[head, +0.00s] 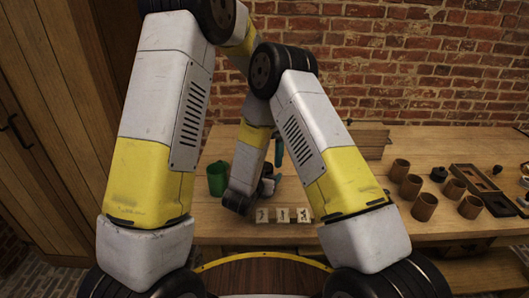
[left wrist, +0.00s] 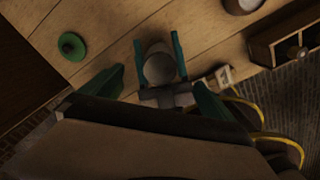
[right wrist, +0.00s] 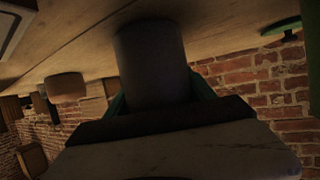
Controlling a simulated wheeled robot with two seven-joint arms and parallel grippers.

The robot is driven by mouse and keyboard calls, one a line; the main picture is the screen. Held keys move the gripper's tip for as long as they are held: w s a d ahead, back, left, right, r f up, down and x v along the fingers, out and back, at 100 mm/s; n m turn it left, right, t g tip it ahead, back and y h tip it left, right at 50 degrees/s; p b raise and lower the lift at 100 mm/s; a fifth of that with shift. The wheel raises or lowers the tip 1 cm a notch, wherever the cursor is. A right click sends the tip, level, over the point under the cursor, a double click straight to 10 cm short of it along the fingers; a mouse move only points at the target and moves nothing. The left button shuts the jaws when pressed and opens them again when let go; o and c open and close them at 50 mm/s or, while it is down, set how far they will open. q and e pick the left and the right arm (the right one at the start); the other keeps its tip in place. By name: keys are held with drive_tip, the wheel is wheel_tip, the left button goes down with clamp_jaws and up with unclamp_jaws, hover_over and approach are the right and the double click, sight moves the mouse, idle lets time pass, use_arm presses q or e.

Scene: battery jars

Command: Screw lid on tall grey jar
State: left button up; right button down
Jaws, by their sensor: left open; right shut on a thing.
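The tall grey jar (right wrist: 152,60) is between the fingers of my right gripper (right wrist: 158,95), which is shut on it. In the left wrist view the grey jar (left wrist: 160,68) shows from above, flanked by the right gripper's teal fingers. My left gripper (left wrist: 158,82) is open above the jar and empty, its dark green fingers spread to either side. A round green lid with a knob (left wrist: 72,46) lies on the table apart from both grippers; the lid also shows in the right wrist view (right wrist: 283,27). In the head view my arms hide the grey jar.
Several brown cups (head: 410,187) and a dark tray (head: 474,181) are at the right. Three small picture tiles (head: 283,215) line the front edge. A wooden box (head: 371,140) stands at the back.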

use_arm(q)
wheel_tip(320, 180, up, 12)
idle(0.5)
use_arm(e)
drive_tip(key=shift+c, duration=1.3)
unclamp_jaws()
drive_tip(key=shift+v, duration=3.9)
